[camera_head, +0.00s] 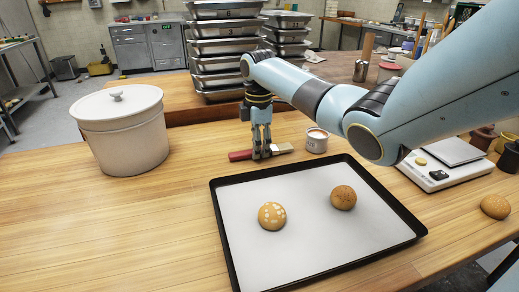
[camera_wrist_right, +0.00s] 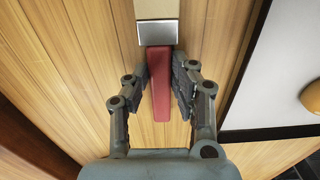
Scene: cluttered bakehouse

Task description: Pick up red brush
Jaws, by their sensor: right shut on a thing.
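The red brush has a red handle (camera_head: 240,155), a metal collar and pale bristles (camera_head: 280,149). It lies flat at table height just behind the baking tray, bristles to the right. My right gripper (camera_head: 261,156) reaches down over it from above and is shut on the handle, near the collar. In the right wrist view the red handle (camera_wrist_right: 160,85) runs between the two fingers of my right gripper (camera_wrist_right: 158,88), with the silver collar (camera_wrist_right: 156,32) beyond them. My left gripper is not in view.
A black-rimmed baking tray (camera_head: 219,222) with two buns lies in front. A white lidded tub (camera_head: 124,136) stands left, a small white pot (camera_head: 317,144) right of the bristles. A scale (camera_head: 447,165) stands farther right. Stacked metal pans (camera_head: 225,50) rise behind.

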